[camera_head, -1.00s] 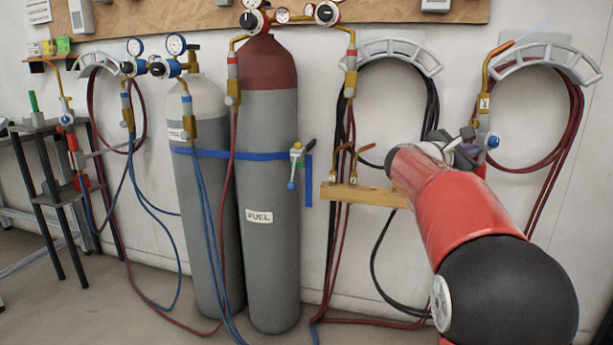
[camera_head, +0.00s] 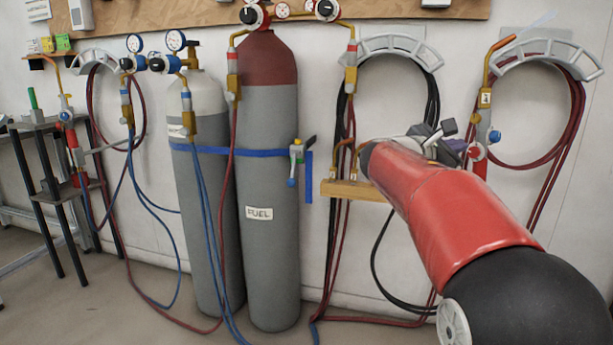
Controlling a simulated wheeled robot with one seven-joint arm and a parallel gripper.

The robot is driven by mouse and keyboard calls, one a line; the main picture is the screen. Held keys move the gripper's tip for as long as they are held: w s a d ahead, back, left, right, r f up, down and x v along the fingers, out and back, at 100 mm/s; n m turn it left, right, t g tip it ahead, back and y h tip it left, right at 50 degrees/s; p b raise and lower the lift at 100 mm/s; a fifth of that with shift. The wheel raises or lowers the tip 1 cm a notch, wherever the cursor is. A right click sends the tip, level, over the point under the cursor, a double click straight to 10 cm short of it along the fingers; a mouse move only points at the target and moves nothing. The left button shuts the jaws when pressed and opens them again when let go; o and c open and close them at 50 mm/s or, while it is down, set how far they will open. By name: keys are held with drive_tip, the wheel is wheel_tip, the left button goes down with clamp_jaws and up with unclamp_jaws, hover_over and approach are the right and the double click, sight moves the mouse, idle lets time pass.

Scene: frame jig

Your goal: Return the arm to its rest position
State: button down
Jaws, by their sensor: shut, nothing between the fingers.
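My red and black arm reaches in from the lower right of the head view. My gripper (camera_head: 459,138) is at its far end, in front of the wall between the two right-hand hose hangers. Its grey fingers look closed, with nothing seen between them. It overlaps the view of the torch (camera_head: 484,115) with a copper tube and blue knob at the right; I cannot tell whether they touch.
A grey fuel cylinder (camera_head: 270,180) with a dark red top and a paler cylinder (camera_head: 205,190) stand by the wall under a blue strap. A wooden torch shelf (camera_head: 345,190) is left of my arm. A dark metal stand (camera_head: 50,180) is far left. Hoses trail on the floor.

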drive_tip(key=s+a+f+m+g+y+p, duration=0.1)
drive_tip(key=s+f+m+y, duration=0.35)
drive_tip(key=s, duration=0.35)
drive_tip(key=s+a+f+m+g+y, duration=0.1)
drive_tip(key=s+f+m+g+y, duration=0.2)
drive_tip(key=s+f, duration=0.45)
drive_tip(key=s+a+f+m+y, duration=0.4)
drive_tip(key=s+a+f+m, duration=0.1)
drive_tip(key=s, duration=0.4)
drive_tip(key=s+a+f+m+y+p, duration=0.1)
drive_tip(key=s+a+f+m+y, duration=0.3)
drive_tip(key=s+a+f, duration=0.3)
drive_tip(key=s+a+m, duration=0.1)
drive_tip(key=s, duration=0.1)
drive_tip(key=shift+s+f+t, duration=0.15)
drive_tip(key=shift+s+t, duration=0.15)
drive_tip(key=shift+t, duration=0.1)
drive_tip(key=c, duration=2.1)
unclamp_jaws()
drive_tip(key=shift+a+m, duration=0.1)
drive_tip(key=shift+m, duration=0.15)
